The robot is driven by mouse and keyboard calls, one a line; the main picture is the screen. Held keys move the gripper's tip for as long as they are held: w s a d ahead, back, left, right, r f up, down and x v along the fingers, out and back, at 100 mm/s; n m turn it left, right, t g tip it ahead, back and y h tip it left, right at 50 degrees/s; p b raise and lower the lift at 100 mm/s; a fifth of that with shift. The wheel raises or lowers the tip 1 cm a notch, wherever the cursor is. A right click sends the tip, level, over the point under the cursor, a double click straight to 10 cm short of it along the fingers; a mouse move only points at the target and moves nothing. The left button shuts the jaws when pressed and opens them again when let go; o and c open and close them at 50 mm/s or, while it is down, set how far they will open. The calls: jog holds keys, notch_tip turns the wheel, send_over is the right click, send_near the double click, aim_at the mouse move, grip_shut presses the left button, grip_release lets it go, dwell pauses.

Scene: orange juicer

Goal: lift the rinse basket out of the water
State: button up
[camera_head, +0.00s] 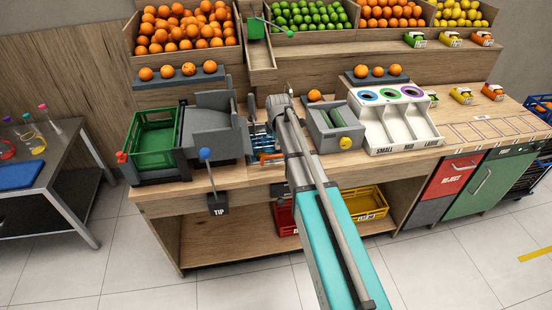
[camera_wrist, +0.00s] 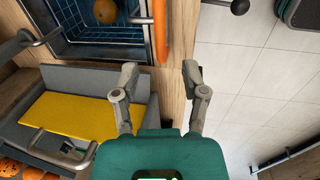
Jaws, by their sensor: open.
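The rinse basket (camera_wrist: 75,25) is blue wire mesh and sits in a dark-rimmed basin at the top left of the wrist view. An orange (camera_wrist: 105,11) lies in it. An orange-coloured handle bar (camera_wrist: 161,28) stands at the basket's right side. In the head view the basket (camera_head: 262,137) shows partly, left of my arm, with the orange handle (camera_head: 271,158) in front. My gripper (camera_wrist: 160,72) is open and empty, its fingers spread, with the handle beyond the fingertips and apart from them. In the head view my arm hides the gripper.
A grey unit with a yellow panel (camera_wrist: 70,118) lies left of my gripper in the wrist view. A green crate (camera_head: 152,138) and a blue-knobbed lever (camera_head: 207,154) stand left of the basin. A white sorting tray (camera_head: 393,125) stands right. Floor tiles are clear in front.

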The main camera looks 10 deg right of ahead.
aim_at(275, 156)
jog(key=shift+w+f+b, duration=0.3)
jog(key=shift+f+b, duration=1)
jog(key=shift+f, duration=0.1)
jog(key=shift+w+f+b, duration=0.25)
jog(key=shift+f+b, duration=1.05)
jog(key=shift+f, duration=0.1)
jog(key=shift+w+f+b, duration=0.3)
jog(key=shift+f+b, duration=1)
jog(key=shift+f, duration=0.1)
grip_shut()
